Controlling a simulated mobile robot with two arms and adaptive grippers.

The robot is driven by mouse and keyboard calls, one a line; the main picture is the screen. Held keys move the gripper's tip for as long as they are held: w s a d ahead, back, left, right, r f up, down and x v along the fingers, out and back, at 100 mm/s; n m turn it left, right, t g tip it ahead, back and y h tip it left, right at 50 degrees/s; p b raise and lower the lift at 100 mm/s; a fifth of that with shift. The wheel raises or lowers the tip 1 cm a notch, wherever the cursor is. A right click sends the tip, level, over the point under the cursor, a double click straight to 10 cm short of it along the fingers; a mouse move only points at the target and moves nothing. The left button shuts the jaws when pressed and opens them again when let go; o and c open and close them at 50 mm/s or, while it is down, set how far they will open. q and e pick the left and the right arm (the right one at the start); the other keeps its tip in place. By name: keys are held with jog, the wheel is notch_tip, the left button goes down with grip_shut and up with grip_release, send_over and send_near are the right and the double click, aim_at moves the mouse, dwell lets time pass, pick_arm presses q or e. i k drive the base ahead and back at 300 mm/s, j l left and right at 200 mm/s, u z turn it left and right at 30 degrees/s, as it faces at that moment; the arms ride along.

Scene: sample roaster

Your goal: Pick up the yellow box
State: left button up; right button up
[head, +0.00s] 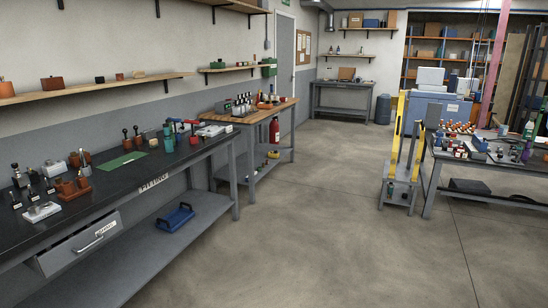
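No clear yellow box stands out in the head view. A small yellow item (273,154) lies on the lower shelf of the wood-topped bench; it is too small to tell whether it is a box. A yellow-framed grey cart (397,122) stands right of the middle, with a small yellowish patch low on it that I cannot make out. Neither of my grippers is in view.
A long dark workbench (100,205) with tools runs along the left, its drawer (85,248) partly open. A wood-topped bench (272,109) stands beyond it. A grey table (490,168) crowded with items stands at the right. The concrete floor between is clear.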

aim_at(272, 155)
jog(key=i+z, duration=0.2)
jog(key=i, duration=6.35)
jog(key=l, duration=0.15)
